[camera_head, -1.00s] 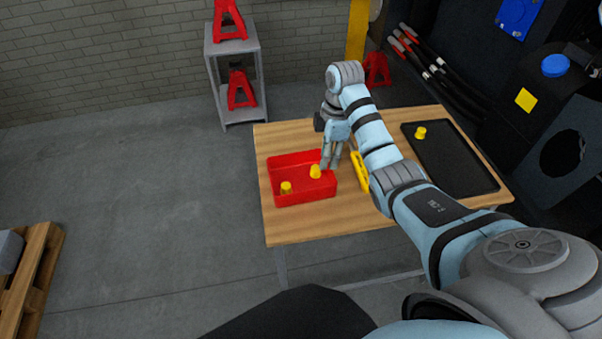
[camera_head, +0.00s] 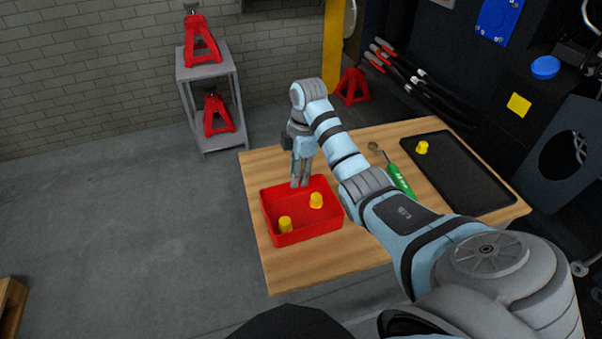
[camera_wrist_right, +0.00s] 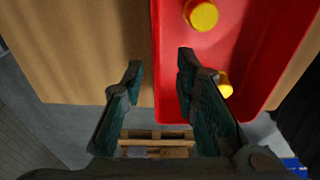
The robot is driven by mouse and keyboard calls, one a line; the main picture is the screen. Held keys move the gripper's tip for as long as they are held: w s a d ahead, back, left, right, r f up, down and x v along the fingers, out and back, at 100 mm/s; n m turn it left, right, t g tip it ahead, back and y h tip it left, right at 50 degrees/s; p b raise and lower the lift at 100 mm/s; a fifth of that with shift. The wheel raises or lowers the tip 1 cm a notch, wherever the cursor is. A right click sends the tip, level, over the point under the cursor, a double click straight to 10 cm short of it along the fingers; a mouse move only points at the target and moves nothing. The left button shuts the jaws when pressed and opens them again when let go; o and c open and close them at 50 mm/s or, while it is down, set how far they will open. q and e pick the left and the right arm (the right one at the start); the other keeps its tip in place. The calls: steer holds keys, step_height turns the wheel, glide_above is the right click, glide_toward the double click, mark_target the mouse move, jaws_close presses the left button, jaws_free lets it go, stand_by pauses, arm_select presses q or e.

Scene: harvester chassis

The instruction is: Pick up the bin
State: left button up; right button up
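The red bin (camera_head: 306,234) is an open box on the wooden table, with two yellow caps (camera_head: 316,200) (camera_head: 285,224) inside. My right gripper (camera_head: 300,184) points down at the bin's far wall. In the right wrist view, my right gripper (camera_wrist_right: 160,64) is open, its two fingertips apart. The long wall of the bin (camera_wrist_right: 157,70) runs through the gap between them in that view. I cannot tell whether either finger touches the wall. My left gripper is not in view.
The wooden table (camera_head: 340,258) also holds a black tray (camera_head: 470,185) with a yellow cap (camera_head: 421,147), and a green-handled tool (camera_head: 401,181) behind my arm. A grey shelf (camera_head: 208,72) with red jack stands is beyond the table.

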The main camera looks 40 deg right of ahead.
mark_target(292, 194)
steer(key=f, duration=0.4)
steer(key=w+a+f+b, duration=0.1)
steer(key=f, duration=0.1)
steer(key=shift+w, duration=0.1)
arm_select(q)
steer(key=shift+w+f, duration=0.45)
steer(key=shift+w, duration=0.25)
arm_select(e)
steer(key=shift+a+r, duration=0.1)
steer(key=shift+c, duration=0.6)
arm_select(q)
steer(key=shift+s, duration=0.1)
arm_select(e)
jaws_close()
